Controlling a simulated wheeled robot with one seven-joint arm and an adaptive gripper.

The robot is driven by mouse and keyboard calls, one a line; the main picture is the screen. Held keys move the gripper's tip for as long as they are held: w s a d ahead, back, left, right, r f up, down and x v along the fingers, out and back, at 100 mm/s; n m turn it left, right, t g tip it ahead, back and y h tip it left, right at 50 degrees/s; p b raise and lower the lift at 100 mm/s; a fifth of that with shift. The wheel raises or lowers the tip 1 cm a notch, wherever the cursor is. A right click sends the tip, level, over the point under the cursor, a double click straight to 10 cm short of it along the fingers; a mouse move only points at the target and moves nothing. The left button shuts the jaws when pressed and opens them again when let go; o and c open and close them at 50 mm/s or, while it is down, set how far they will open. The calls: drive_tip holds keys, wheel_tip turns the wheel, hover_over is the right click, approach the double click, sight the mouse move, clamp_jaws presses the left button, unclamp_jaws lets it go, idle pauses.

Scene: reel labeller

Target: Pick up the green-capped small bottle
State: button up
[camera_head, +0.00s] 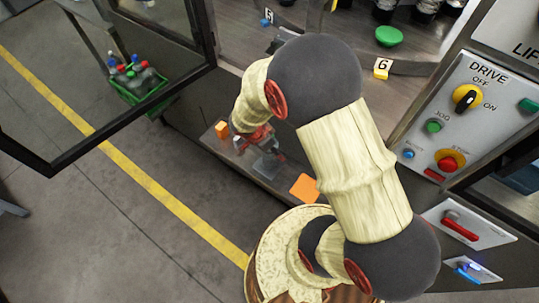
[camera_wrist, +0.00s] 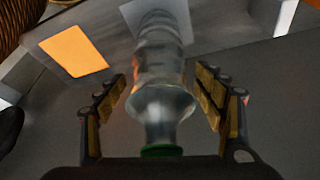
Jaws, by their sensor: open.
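The small clear bottle (camera_wrist: 160,75) with a green cap (camera_wrist: 161,151) fills the middle of the wrist view. Its cap is close to my palm and its body extends away between my two fingers. My gripper (camera_wrist: 163,84) is open, with one finger on each side of the bottle. Visible gaps separate the fingers from the glass. In the head view my gripper (camera_head: 259,140) is low over the narrow ledge, partly hidden by my arm. I cannot make out the bottle clearly there.
An orange square (camera_head: 304,187) lies on the ledge, also in the wrist view (camera_wrist: 73,51). A small orange block (camera_head: 222,129) is at the ledge's left end. A framed door (camera_head: 110,122) stands open at left, with a green crate (camera_head: 153,98) beyond. A control panel (camera_head: 470,115) is at right.

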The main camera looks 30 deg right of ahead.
drive_tip(key=shift+d+f, duration=0.1)
drive_tip(key=shift+f, duration=0.1)
drive_tip(key=shift+c, duration=1.1)
drive_tip(key=c, duration=1.5)
drive_tip(key=shift+c, duration=0.5)
